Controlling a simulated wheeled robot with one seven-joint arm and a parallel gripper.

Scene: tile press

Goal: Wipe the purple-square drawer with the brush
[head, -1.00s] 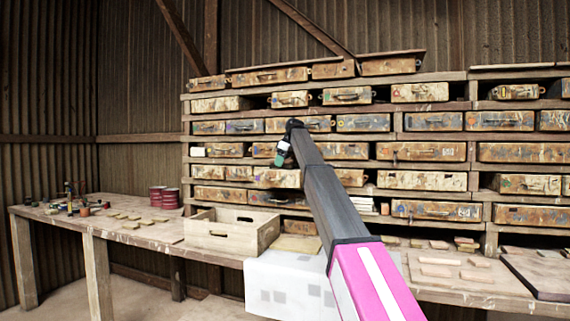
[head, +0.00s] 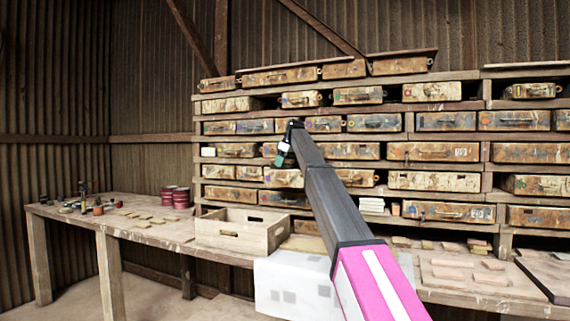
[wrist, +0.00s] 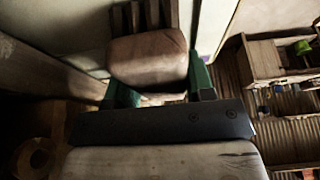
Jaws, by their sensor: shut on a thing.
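My gripper (head: 281,160) is in front of the drawer rack, on the left half of its middle rows. In the wrist view its green fingers (wrist: 158,84) are shut on the brush (wrist: 148,57), seen as a worn brown block with a dark slatted part beyond it. In the head view the brush is too small to make out. The rack's drawers are rusty, with small coloured marks. A drawer with a bluish-violet tint (head: 255,127) sits up and left of my gripper; I cannot tell whether its mark is a purple square. My arm hides part of the rack.
A wooden bench runs below the rack. On it stand an open wooden crate (head: 243,232), red tins (head: 175,197), small bottles (head: 84,197) and flat tiles (head: 462,270). A white block with grey squares (head: 290,285) is at the front. The floor at lower left is clear.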

